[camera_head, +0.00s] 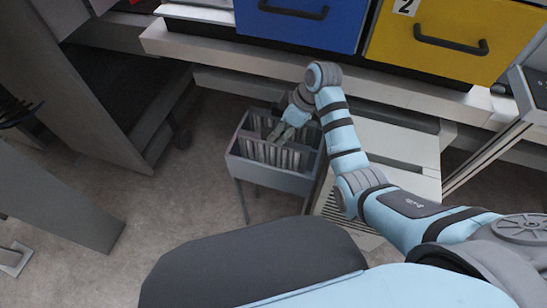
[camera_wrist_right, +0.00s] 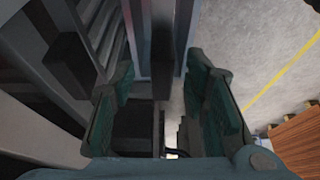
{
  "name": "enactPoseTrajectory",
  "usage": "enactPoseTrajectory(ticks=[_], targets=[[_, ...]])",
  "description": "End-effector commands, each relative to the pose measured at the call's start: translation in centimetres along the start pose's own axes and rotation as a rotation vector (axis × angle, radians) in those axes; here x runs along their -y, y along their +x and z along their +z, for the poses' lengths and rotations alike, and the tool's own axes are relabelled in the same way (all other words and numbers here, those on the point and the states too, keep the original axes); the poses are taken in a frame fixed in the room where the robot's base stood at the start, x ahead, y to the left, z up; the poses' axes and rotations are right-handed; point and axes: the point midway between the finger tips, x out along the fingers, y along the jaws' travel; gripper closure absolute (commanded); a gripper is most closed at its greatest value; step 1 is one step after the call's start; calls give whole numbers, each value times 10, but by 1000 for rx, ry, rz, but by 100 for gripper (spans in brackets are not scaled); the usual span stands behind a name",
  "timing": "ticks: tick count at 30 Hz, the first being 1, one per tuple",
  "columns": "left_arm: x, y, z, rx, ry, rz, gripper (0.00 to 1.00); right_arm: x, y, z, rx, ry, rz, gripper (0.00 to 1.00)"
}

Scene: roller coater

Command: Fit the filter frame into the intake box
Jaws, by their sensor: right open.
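A grey rack (camera_head: 270,178) on thin legs stands on the floor under the machine's front. Several upright grey slats or panels (camera_head: 270,155) stand in it. I cannot tell which of them is the filter frame. My right gripper (camera_head: 279,133) reaches down over the rack's far part. In the right wrist view its two dark green fingers (camera_wrist_right: 163,100) are apart, with an upright grey panel edge (camera_wrist_right: 161,40) beyond and between them. Whether the fingers touch it is unclear. I cannot identify the intake box for certain. My left gripper is not in view.
A blue drawer (camera_head: 300,22) and a yellow drawer (camera_head: 440,40) sit above a light ledge (camera_head: 230,47). A pale cabinet (camera_head: 385,150) stands right of the rack. Grey posts stand at the left. The floor (camera_head: 175,200) left of the rack is clear.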

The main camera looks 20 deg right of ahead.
Motion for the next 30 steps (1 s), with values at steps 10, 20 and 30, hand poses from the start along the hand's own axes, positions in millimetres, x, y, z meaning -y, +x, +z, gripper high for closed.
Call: enactPoseTrajectory(ticks=[10, 20, 30], targets=[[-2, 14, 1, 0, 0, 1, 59, 2, 50, -4, 1, 0, 0, 58], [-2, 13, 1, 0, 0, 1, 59, 2, 48, -4, 1, 1, 0, 89], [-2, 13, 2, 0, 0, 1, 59, 2, 48, -4, 0, 1, 1, 100]])
